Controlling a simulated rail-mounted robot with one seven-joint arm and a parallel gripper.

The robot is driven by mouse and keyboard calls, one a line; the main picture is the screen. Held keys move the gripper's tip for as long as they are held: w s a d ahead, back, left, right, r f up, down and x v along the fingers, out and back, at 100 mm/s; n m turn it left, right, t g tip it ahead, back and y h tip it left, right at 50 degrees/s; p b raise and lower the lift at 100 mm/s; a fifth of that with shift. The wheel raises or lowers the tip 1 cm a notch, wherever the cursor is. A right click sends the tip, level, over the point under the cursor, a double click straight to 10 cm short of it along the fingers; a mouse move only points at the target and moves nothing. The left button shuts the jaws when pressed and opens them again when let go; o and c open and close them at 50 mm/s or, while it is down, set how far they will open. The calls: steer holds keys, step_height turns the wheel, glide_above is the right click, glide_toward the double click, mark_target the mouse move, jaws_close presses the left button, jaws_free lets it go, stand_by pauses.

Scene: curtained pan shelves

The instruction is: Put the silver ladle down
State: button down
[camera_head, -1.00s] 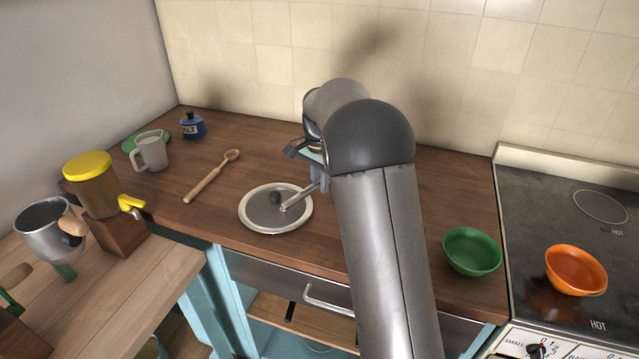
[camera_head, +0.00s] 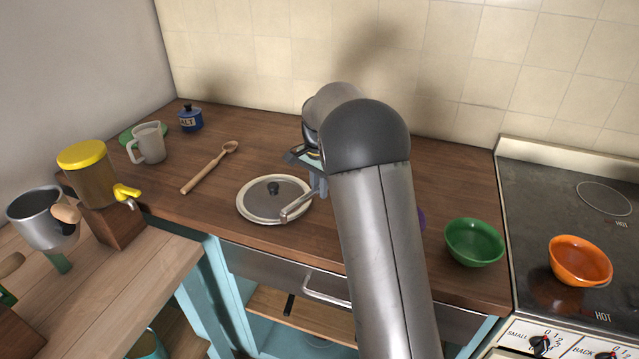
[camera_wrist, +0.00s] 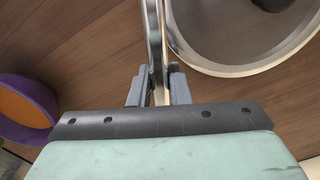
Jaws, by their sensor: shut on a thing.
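The silver ladle (camera_head: 297,206) is a thin grey metal piece, held at its handle by my gripper (camera_head: 316,186). Its lower end shows over the right front rim of a round pan lid (camera_head: 246,210); I cannot tell if it touches. In the wrist view my gripper (camera_wrist: 158,88) is shut on the ladle's handle (camera_wrist: 154,35), which runs up between the fingers beside the lid's rim (camera_wrist: 198,58). My arm hides part of the gripper and the counter behind it.
A purple bowl (camera_wrist: 45,92), orange inside, sits left in the wrist view. A green bowl (camera_head: 474,243) stands right of my arm, an orange bowl (camera_head: 580,262) on the stove. A wooden spoon (camera_head: 208,168) lies left of the lid. The counter between them is bare.

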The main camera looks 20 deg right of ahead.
steer(key=shift+f, duration=0.25)
steer(key=shift+f+b, duration=0.35)
steer(key=shift+f, duration=0.5)
stand_by(0.4)
steer(key=c, duration=1.3)
jaws_free()
steer(key=c, duration=0.4)
steer(key=shift+r, duration=0.1)
